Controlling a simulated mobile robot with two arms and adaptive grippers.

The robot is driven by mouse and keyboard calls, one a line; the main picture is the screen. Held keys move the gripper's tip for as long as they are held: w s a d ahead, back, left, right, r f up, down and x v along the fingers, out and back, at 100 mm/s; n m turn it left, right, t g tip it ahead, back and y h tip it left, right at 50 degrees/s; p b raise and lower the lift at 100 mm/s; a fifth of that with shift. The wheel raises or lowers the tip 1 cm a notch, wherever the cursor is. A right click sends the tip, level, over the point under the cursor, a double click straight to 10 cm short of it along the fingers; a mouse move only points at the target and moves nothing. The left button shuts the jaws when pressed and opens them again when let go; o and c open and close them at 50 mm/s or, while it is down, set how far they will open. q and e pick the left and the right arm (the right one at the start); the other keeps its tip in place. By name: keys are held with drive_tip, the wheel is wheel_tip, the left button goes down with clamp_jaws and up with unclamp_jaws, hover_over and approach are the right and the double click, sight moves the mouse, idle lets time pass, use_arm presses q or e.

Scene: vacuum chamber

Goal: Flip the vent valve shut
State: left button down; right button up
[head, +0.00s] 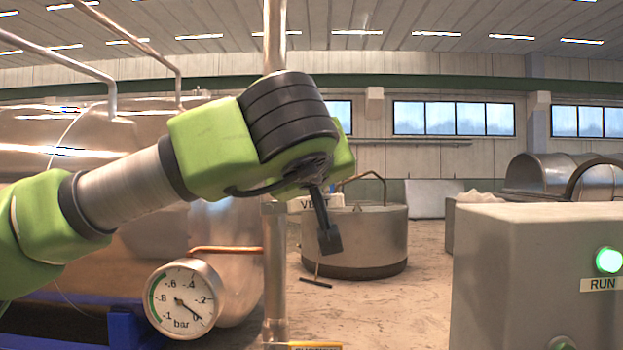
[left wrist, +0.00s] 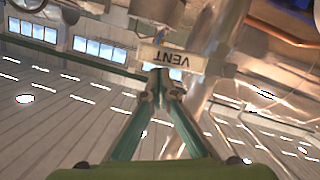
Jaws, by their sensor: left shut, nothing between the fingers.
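The white VENT label (head: 302,204) is partly hidden behind my left arm in the head view. In the left wrist view the VENT label (left wrist: 172,60) shows upside down, just beyond the fingertips. The vent valve's handle cannot be made out clearly; my arm and fingers cover the area around the label. My left gripper (head: 329,240) points down beside the vertical metal pipe (head: 275,285), to its right. In the left wrist view my left gripper (left wrist: 162,82) has its fingers together, with nothing between them. Contact with the valve cannot be told. My right gripper is not in view.
A pressure gauge (head: 183,298) with its needle near 0 sits at lower left, by a copper tube (head: 225,250) and a large steel vessel (head: 150,215). A grey cabinet (head: 530,265) with a lit green RUN lamp (head: 609,260) stands at right. Open floor lies between.

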use_arm(q)
drive_tip(key=shift+d+f, duration=0.25)
drive_tip(key=shift+f, duration=0.35)
drive_tip(key=shift+f+b, duration=0.25)
drive_tip(key=shift+b, duration=0.05)
drive_tip(key=shift+s, duration=0.15)
drive_tip(key=v, duration=1.2)
drive_tip(key=shift+r, duration=0.35)
